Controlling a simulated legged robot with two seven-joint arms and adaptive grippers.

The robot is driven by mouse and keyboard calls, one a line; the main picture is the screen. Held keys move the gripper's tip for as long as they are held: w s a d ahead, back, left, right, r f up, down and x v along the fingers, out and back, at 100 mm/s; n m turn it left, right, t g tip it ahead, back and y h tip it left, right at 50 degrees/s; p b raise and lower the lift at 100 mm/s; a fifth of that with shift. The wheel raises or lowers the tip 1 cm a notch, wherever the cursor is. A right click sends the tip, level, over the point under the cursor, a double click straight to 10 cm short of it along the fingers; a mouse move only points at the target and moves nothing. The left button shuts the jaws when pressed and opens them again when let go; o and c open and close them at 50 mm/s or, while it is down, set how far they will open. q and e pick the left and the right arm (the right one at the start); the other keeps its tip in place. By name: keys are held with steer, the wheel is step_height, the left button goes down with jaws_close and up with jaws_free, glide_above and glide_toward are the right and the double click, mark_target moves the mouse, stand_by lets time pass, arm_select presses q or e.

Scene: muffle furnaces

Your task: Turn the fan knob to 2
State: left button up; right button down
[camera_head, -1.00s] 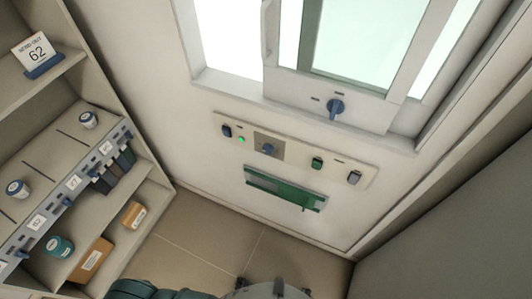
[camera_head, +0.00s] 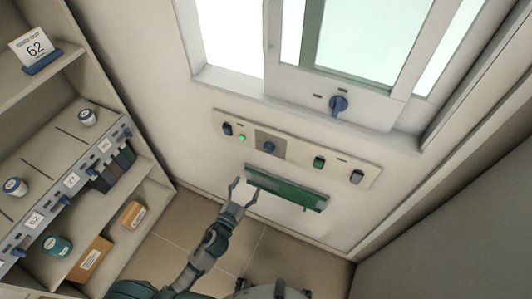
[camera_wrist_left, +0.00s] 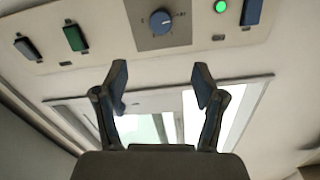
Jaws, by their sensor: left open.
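The fan knob (camera_head: 269,147) is a round blue dial on a grey square plate in the wall panel. It also shows in the left wrist view (camera_wrist_left: 160,21), upside down, with a white pointer mark toward the right; the scale marks are too small to read. My left gripper (camera_head: 245,188) is open and empty, below and slightly left of the knob in the head view. In the wrist view its two fingers (camera_wrist_left: 160,78) stand apart, with the knob beyond their tips and not touched. My right gripper is out of view.
The panel (camera_head: 300,152) also has dark and green switches and a lit green lamp (camera_head: 241,138). A green tray-like fixture (camera_head: 290,194) sits below it, beside my gripper. A window with a blue handle (camera_head: 338,104) is above. A shelf (camera_head: 60,150) stands left.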

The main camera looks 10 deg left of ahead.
mark_target(267, 150)
arm_select(q)
steer(key=p+x, duration=0.1)
steer(key=x, duration=1.5)
steer(key=shift+w, duration=0.15)
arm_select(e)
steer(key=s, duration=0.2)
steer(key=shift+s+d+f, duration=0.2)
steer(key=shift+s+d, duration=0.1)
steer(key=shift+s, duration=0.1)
arm_select(q)
steer(key=shift+c, duration=0.2)
steer(key=c, duration=1.1)
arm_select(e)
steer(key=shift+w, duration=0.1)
